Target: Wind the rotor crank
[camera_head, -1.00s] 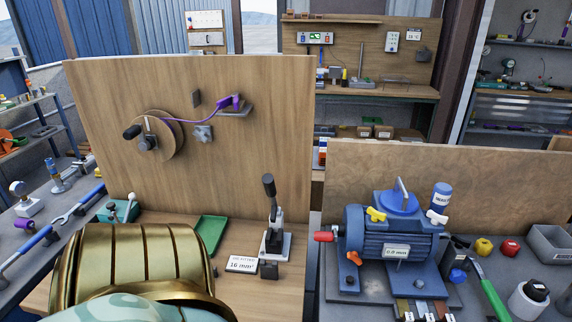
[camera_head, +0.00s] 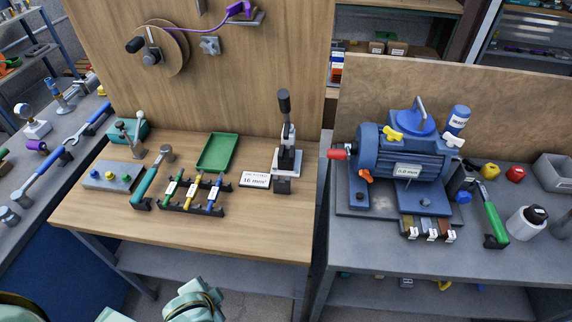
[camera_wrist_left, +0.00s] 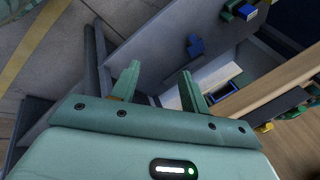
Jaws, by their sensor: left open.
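A blue motor (camera_head: 400,160) stands on the grey right bench in the head view. A red handle (camera_head: 338,153) sticks out of its left side; I cannot tell how it joins the shaft. A round wooden disc (camera_head: 172,48) with a black-knobbed crank (camera_head: 135,44) is mounted on the upright wooden board. My left gripper (camera_wrist_left: 158,85) shows in the left wrist view, its two teal fingers apart and nothing between them. It is away from the motor and the disc. In the head view only teal and brass parts of mine show at the bottom left.
The wooden bench (camera_head: 110,215) holds a green tray (camera_head: 216,152), a black-handled lever (camera_head: 285,105), a hammer and coloured tools. The right bench carries a green-handled tool (camera_head: 495,222) and a white jar (camera_head: 524,224). Floor and bench parts show in the left wrist view.

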